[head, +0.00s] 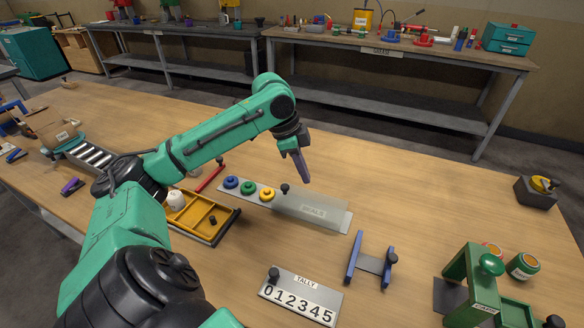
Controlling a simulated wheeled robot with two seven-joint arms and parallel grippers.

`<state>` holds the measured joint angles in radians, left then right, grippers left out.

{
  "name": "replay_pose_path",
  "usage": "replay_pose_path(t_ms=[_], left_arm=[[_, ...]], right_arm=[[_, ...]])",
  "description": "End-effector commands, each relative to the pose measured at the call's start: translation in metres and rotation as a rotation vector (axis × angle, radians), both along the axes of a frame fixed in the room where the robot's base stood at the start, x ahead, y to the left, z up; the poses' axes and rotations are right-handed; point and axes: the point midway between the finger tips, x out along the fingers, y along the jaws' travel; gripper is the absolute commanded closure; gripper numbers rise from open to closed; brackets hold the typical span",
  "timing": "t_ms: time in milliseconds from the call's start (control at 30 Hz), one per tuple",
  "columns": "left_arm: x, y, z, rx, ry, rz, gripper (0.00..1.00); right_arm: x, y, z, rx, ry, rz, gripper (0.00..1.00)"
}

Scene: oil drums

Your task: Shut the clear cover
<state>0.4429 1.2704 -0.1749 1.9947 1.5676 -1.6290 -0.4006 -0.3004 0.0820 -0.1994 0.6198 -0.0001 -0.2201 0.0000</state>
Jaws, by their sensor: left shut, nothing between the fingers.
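The clear cover (322,206) is a see-through panel over the right part of a grey board marked SEALS on the wooden table. A black knob (285,188) stands at its left end. Blue (231,182), green (247,188) and yellow (267,194) round seals sit uncovered on the board (220,187) left of the knob. My left gripper (303,179) is shut and empty, pointing down just right of and behind the knob. I cannot tell whether it touches the cover. My right gripper is not in view.
A yellow divided tray (203,216) lies left of the board. A blue-ended stand (372,262) and a TALLY number plate (301,296) are in front. A green press (474,284) and small jars (523,265) are at right. The table behind the board's right side is clear.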

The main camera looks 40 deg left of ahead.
Motion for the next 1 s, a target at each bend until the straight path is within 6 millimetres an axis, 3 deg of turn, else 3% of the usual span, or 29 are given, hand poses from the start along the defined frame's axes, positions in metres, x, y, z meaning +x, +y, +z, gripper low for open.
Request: replay_pose_path(t_ms=[167, 267, 333, 533, 1000], left_arm=[[0.006, -0.009, -0.036, -0.001, 0.003, 0.000, 1.00], [-0.005, 0.007, -0.035, 0.004, 0.004, 0.003, 1.00], [-0.009, 0.013, -0.040, 0.010, 0.002, -0.001, 1.00], [-0.016, 0.022, -0.038, 0.007, 0.001, -0.001, 1.00], [-0.018, 0.023, -0.032, 0.000, -0.001, 0.000, 1.00]], right_arm=[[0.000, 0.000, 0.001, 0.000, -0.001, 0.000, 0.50], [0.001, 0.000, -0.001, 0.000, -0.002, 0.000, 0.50], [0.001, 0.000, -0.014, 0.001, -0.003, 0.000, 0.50], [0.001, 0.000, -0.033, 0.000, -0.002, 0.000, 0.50], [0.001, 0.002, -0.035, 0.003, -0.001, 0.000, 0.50]])
